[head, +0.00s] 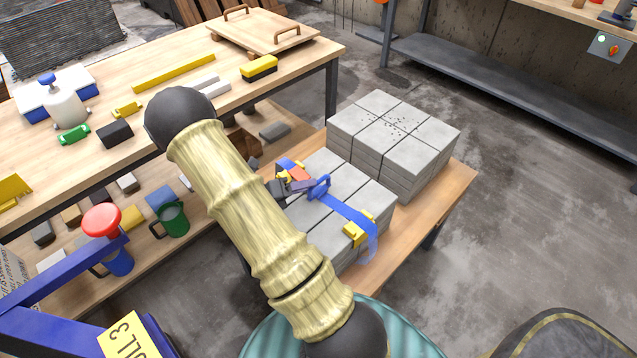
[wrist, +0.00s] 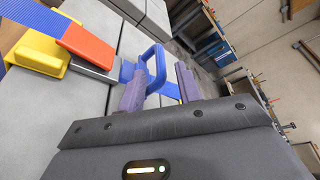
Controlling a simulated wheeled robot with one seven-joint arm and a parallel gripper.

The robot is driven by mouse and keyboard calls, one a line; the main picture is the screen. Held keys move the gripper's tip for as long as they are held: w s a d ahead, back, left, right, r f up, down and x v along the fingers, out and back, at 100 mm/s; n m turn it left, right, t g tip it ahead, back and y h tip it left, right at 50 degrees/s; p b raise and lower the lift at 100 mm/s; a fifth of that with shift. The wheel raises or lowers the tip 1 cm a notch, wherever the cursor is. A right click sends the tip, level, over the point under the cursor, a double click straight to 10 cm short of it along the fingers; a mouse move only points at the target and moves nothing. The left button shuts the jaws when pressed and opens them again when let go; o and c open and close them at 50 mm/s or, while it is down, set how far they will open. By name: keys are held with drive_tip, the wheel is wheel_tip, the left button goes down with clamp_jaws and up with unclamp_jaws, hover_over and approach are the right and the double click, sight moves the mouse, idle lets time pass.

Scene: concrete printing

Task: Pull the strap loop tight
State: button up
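A blue strap (head: 350,213) lies over a stack of grey paving blocks (head: 345,178), with a yellow corner piece (head: 356,233) under it at the near edge. An orange-red buckle (head: 297,175) sits at the far edge; it also shows in the wrist view (wrist: 88,44) beside another yellow corner piece (wrist: 40,52). The blue strap loop (head: 320,187) stands up beyond the buckle's dark end. In the wrist view the loop (wrist: 157,65) rises between the two purple fingers of my gripper (wrist: 160,88). The fingers are apart, with a gap between the loop and the right finger.
A second block stack (head: 395,135) stands behind on the same wooden pallet table (head: 455,190). A workbench (head: 130,100) with tools and a wooden board (head: 262,32) is at the left.

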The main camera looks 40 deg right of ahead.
sight(318, 181)
drive_tip(key=x, duration=0.5)
drive_tip(key=shift+a, duration=0.1)
drive_tip(key=shift+c, duration=0.4)
clamp_jaws()
